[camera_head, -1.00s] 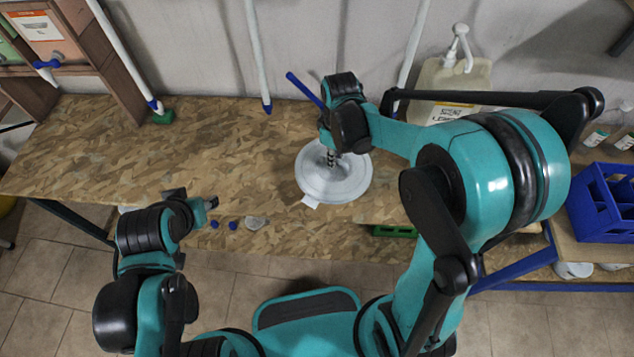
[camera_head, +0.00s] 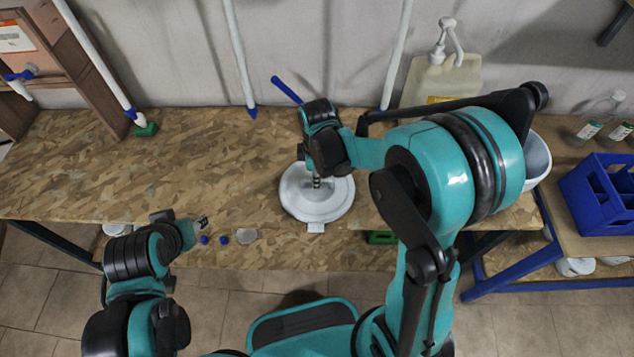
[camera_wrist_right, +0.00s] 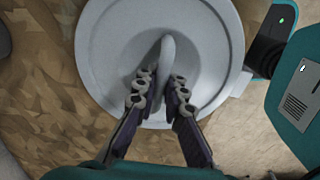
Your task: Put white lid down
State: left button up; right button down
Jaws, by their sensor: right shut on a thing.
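The white lid (camera_head: 333,207) is a round, pale disc with a small tab at its near edge. It is over the middle of the wooden table (camera_head: 200,160), level or nearly so. Whether it touches the tabletop I cannot tell. My right gripper (camera_head: 316,182) points down at its centre. In the right wrist view, the right gripper's fingers (camera_wrist_right: 158,98) are closed around the raised white handle of the lid (camera_wrist_right: 100,40). My left gripper (camera_head: 203,222) is near the table's front edge, away from the lid; its finger opening is too small to judge.
Two small blue caps (camera_head: 223,239) and a pale round piece (camera_head: 246,236) lie near the front edge. A pump jug (camera_head: 440,80) stands behind my right arm. A white bucket (camera_head: 538,160) and blue crate (camera_head: 600,190) are at right.

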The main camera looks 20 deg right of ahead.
jog(key=shift+f, duration=0.1)
jog(key=shift+f, duration=0.15)
jog(key=c, duration=1.6)
grip_release()
